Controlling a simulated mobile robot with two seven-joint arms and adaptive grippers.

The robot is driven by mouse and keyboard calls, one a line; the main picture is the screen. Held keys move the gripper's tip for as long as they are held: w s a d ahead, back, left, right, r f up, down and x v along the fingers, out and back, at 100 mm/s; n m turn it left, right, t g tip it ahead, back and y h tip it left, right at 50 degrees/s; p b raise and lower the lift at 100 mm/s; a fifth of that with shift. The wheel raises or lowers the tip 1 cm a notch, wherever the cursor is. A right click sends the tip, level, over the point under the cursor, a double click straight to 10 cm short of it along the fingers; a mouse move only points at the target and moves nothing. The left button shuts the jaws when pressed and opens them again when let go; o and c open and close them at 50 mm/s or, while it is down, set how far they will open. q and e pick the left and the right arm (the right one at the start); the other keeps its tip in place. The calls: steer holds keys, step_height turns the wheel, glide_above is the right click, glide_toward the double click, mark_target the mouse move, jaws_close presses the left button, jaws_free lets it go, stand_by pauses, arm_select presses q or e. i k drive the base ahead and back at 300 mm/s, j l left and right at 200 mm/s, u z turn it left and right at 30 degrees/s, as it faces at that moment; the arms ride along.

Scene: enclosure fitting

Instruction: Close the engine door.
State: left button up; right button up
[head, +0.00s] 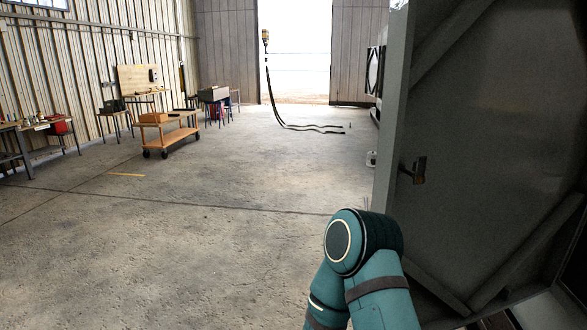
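A large dark grey door panel (490,150) with diagonal ribs, which I take to be the engine door, fills the right side of the head view. It stands upright with its ribbed face toward me. Its lighter edge (388,130) runs up the left. A small dark latch or handle (418,171) sticks out near that edge. The panel's top and right side run out of the picture. A teal arm link of mine rises at the bottom, in front of the panel's lower left corner. Neither gripper shows, and I cannot tell whether either touches the door.
The concrete floor (200,240) to the left is wide and clear. A wooden cart (168,133) on wheels and several workbenches stand along the left wall. A dark hose (285,122) hangs to the floor before the bright doorway (296,60). Pale structure shows at the bottom right.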

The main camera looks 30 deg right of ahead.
mark_target(493, 93)
steer(key=i, duration=1.5)
steer(key=i+j+z, duration=0.1)
steer(key=i+z, duration=0.15)
steer(key=i, duration=0.3)
steer(key=i+j+z, duration=0.25)
steer(key=i, duration=0.35)
steer(key=z, duration=3.05)
